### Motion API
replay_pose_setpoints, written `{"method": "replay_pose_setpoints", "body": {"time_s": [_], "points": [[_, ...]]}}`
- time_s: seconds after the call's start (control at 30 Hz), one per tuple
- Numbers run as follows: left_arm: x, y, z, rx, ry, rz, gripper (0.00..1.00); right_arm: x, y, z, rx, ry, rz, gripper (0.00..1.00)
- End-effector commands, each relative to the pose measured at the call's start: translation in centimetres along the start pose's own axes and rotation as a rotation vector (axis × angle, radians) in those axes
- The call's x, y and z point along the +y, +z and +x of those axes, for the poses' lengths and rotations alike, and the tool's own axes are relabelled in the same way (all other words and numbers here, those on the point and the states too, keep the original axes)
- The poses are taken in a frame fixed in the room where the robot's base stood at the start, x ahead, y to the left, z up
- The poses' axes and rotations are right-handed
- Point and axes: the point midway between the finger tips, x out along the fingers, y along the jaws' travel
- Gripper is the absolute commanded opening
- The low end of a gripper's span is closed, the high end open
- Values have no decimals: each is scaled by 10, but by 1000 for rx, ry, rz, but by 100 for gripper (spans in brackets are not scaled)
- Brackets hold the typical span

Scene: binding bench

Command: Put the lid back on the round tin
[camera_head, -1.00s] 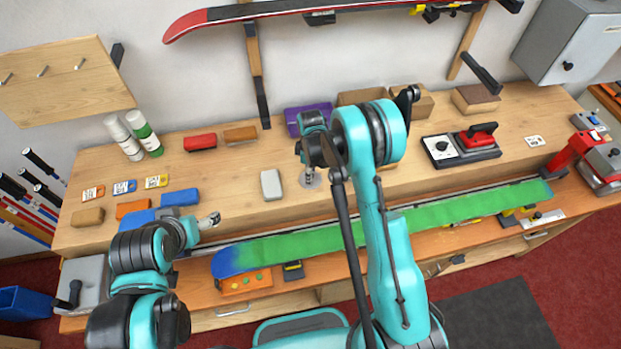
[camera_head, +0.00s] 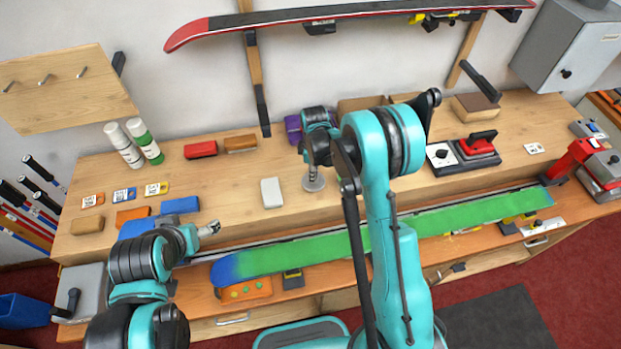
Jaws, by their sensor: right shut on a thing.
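My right gripper (camera_head: 313,170) points down over the middle of the bench, partly hidden by my own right arm. It is shut on a small round grey metal piece (camera_head: 313,183), which looks like the lid and shows just below the fingers. I cannot tell how far it is above the bench. The round tin cannot be made out apart from this piece; it may be hidden by my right arm or hand. My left gripper (camera_head: 212,228) is at the bench's front left, above the ski's blue end, away from the grey piece. Its jaw opening is too small to judge.
A pale block (camera_head: 272,193) lies left of the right gripper. A purple block (camera_head: 293,128) is behind it. A green ski (camera_head: 310,250) runs along the front. Bare wood (camera_head: 230,185) lies left of the pale block.

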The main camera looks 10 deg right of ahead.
Motion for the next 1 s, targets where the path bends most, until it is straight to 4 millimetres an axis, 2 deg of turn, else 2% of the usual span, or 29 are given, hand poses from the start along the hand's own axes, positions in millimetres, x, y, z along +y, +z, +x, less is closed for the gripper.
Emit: {"method": "replay_pose_setpoints", "body": {"time_s": [0.1,0.3,0.53,0.63,0.83,0.9,1.0], "points": [[0,0,1,0,0,0,78,-11,28,-16,0,0,6,0],[0,0,0,0,0,0,78,-26,67,-41,0,0,5,0],[0,0,1,0,0,0,78,-34,92,-57,0,0,2,0],[0,3,4,0,0,0,78,-18,99,-57,0,0,4,0],[0,9,12,0,0,0,78,35,110,-52,0,0,3,0],[0,10,14,0,0,0,78,46,112,-51,-1,0,3,0],[0,11,15,0,0,0,78,53,114,-50,-1,0,2,0]]}}
